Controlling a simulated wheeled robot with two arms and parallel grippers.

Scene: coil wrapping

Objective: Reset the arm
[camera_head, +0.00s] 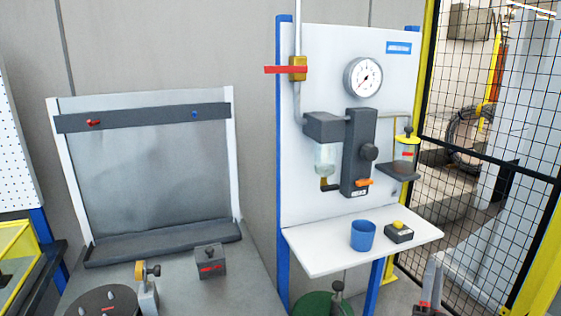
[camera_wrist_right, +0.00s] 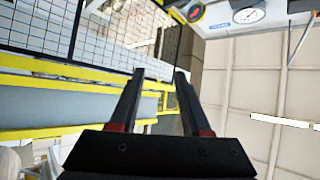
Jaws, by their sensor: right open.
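My right gripper (camera_head: 433,275) shows at the lower right of the head view, in front of and below the right end of the white shelf. In the right wrist view the same gripper (camera_wrist_right: 160,76) has its two dark fingers apart, with nothing between them. It points toward the mesh fence and a yellow rail, and touches nothing that I can see. My left gripper is not in view. No coil shows clearly at the work stations.
A white panel (camera_head: 320,70) carries a gauge (camera_head: 363,77) and a red-handled valve (camera_head: 297,69). Its shelf (camera_head: 320,255) holds a blue cup (camera_head: 362,235) and a yellow-button box (camera_head: 398,232). A grey-backed bench (camera_head: 150,165) stands left. A mesh fence (camera_head: 480,165) stands right.

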